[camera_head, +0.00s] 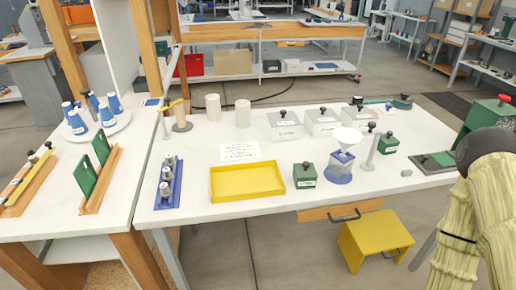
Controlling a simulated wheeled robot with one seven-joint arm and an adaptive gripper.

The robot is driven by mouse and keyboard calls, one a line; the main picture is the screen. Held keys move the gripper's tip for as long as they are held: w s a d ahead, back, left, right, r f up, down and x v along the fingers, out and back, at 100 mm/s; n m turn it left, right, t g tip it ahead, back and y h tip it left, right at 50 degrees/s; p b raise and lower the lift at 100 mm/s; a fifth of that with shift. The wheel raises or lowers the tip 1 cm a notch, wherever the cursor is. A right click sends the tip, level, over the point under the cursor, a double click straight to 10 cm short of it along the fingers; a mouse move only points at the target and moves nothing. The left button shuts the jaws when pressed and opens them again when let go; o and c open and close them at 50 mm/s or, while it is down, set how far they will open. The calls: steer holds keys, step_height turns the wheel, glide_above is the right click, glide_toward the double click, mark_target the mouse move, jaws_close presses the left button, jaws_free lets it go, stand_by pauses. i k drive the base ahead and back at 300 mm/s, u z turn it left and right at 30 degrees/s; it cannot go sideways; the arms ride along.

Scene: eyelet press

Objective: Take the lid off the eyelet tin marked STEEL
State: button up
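Three pale lidded tins with dark knobs stand in a row at the back middle of the white bench: a left one (285,126), a middle one (321,122) and a right one (354,114). A green lidded box with a knob (304,177) stands near the front edge, and another green one (388,143) further back right. They bear small labels that are too small to read, so I cannot tell which is marked STEEL. All their lids appear to be on. My arm shows at the right edge; my gripper is not in view.
A yellow tray (247,182) lies at the front. A white funnel on a blue base (340,167) and a grey post (370,149) stand right of the front green box. A green press (488,118) is at the right. A yellow stool (374,241) stands below.

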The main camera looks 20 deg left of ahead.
mark_target(305, 169)
steer(key=k, duration=0.5)
steer(key=z, duration=1.45)
steer(key=i, duration=1.3)
steer(key=u, duration=2)
